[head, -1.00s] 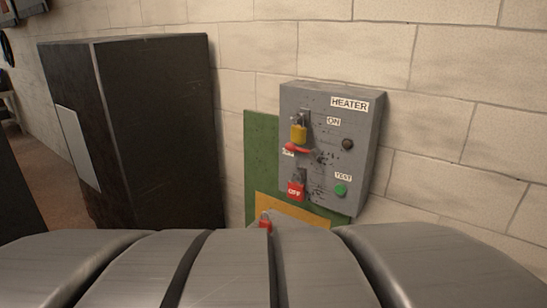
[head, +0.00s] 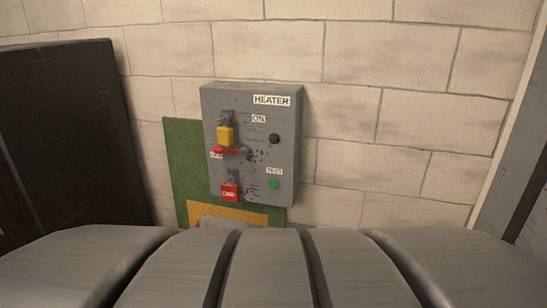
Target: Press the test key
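A grey heater box (head: 255,110) is mounted on the pale block wall, with a HEATER label at its top right. A round green key (head: 274,184) sits at its lower right, just below the TEST label (head: 274,171). A dark round knob or lamp (head: 274,139) is above it, near the ON label. On the left side of the box are a yellow padlock (head: 225,135), a red handle (head: 228,150) and a red tag or padlock (head: 229,192). My gripper is not in view; only grey parts that look like mine fill the bottom edge.
A green board (head: 181,150) with an orange-yellow panel (head: 262,214) lies behind and below the box. A dark cabinet (head: 75,140) stands at the left. A dark-edged frame (head: 520,180) is at the right. The wall right of the box is bare.

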